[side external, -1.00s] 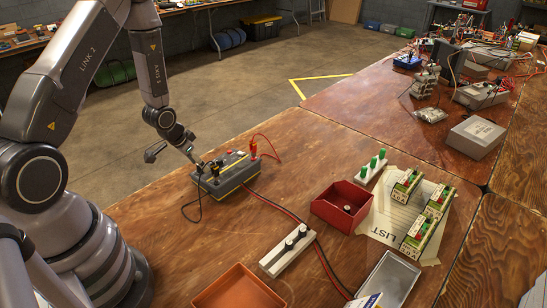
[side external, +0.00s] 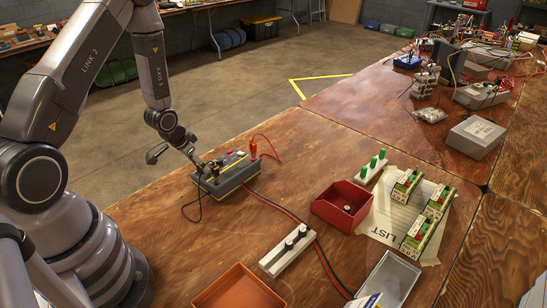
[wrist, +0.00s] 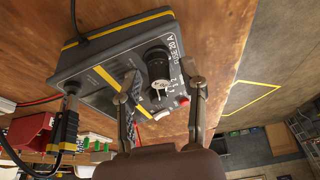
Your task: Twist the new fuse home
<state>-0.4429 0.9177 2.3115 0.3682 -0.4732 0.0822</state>
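The grey charger box (side external: 229,186) with yellow trim sits near the left edge of the wooden bench; its panel (wrist: 95,62) fills the upper left of the wrist view. A round black fuse holder (wrist: 157,64) with a pale slotted end stands on the panel beside the label "FUSE 20 A" and the marks 1 and 2. My gripper (wrist: 164,80) has one finger on each side of the holder, with visible gaps, so it is open. In the side view my gripper (side external: 196,160) is low over the box's left end, where the holder is hard to make out.
A red and a black lead run from the charger. A red bin (side external: 329,211) holds a small part. A white strip with green caps (side external: 371,168), a white strip with black caps (side external: 286,251) and an orange tray (side external: 226,287) stand on the bench. A red switch (wrist: 184,101) is near the right finger.

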